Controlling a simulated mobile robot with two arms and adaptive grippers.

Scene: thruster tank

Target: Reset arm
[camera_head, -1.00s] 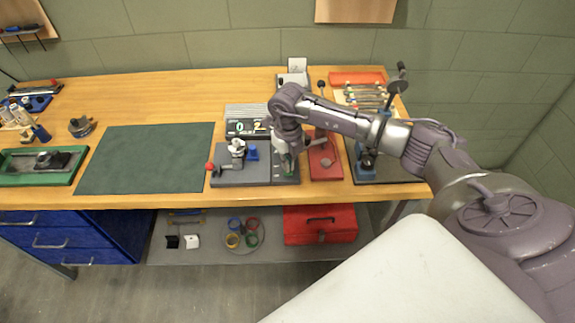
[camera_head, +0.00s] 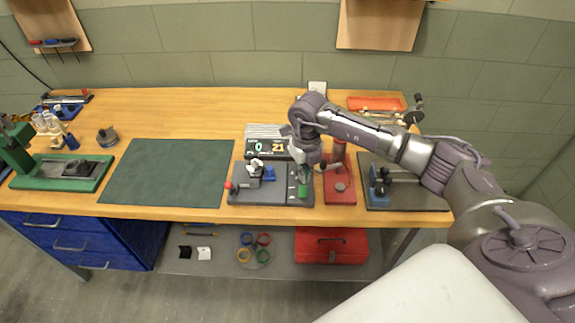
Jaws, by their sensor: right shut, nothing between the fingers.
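My right arm reaches in from the right over the workbench. My right gripper (camera_head: 303,174) points down over the right part of the grey fixture board (camera_head: 258,197). It is shut, with nothing seen between the fingers. A small green part (camera_head: 302,190) shows just below the fingertips; I cannot tell whether they touch it. The board also carries a clamp with a red knob (camera_head: 229,185) and a blue block (camera_head: 269,173). A display reading 0 and 21 (camera_head: 268,147) stands behind the board. My left gripper is not in view.
A red press (camera_head: 340,186) stands close to the right of my gripper, and a dark plate with a blue fixture (camera_head: 381,185) lies beyond it. The green mat (camera_head: 168,172) is bare. A green machine (camera_head: 60,170) stands far left. A red toolbox (camera_head: 331,245) is on the lower shelf.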

